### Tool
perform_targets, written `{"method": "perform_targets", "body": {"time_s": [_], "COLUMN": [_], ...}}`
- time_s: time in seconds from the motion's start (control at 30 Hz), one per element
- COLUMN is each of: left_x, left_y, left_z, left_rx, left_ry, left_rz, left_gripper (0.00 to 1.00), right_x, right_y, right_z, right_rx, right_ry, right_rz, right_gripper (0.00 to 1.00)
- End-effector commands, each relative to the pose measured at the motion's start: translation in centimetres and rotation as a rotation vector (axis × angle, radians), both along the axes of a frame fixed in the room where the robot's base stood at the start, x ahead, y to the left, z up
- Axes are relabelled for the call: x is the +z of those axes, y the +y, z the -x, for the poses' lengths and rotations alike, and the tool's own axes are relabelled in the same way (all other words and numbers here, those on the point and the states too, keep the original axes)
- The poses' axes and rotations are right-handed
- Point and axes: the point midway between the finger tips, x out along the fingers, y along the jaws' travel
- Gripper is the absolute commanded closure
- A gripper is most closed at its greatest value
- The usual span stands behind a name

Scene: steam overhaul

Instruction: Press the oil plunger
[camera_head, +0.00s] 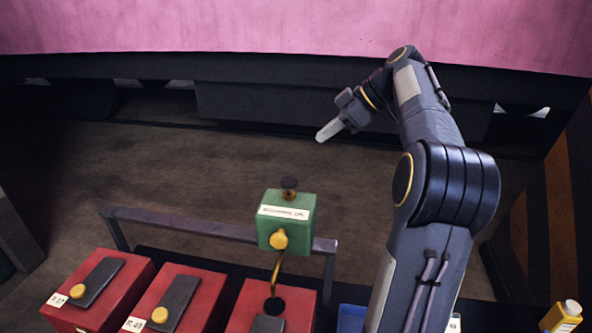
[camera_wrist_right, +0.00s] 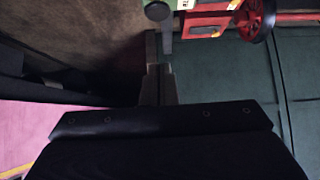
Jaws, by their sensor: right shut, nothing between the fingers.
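A green oil box (camera_head: 286,235) with a white label stands upright above the red boxes in the head view. A dark round plunger knob (camera_head: 290,183) on a short stem sticks up from its top. A yellow knob (camera_head: 279,239) is on its front, with a brass pipe below. My right gripper (camera_head: 321,137) is shut and empty, above and beyond the plunger in the picture and apart from it. In the right wrist view the shut fingers (camera_wrist_right: 158,72) point up toward a dark round knob (camera_wrist_right: 157,11) near the top edge. My left gripper is out of view.
Several red boxes (camera_head: 190,285) with dark lids and yellow knobs line the front. A grey rail (camera_head: 180,222) runs behind them. A yellow bottle (camera_head: 561,316) stands at lower right. The wrist view shows a red wheel (camera_wrist_right: 258,18). The brown floor beyond is clear.

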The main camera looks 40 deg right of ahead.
Motion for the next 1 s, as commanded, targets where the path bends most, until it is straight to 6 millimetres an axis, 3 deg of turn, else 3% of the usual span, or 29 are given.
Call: {"method": "perform_targets", "body": {"time_s": [0.27,0.67,0.8,1.0], "left_x": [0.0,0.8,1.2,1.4], "left_y": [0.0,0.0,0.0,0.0], "left_z": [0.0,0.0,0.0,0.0], "left_rx": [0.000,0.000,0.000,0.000], "left_ry": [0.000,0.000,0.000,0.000], "left_rz": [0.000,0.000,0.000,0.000], "left_gripper": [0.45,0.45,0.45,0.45], "right_x": [-1.3,-7.0,-9.2,-10.8], "right_y": [0.9,4.6,4.5,4.4], "right_z": [-1.0,-5.5,-5.5,-5.5], "right_rx": [0.001,0.004,-0.001,-0.001], "right_ry": [0.000,0.003,0.003,0.000], "right_rz": [-0.003,-0.002,-0.002,0.000], "right_gripper": [1.00,1.00,1.00,1.00]}}
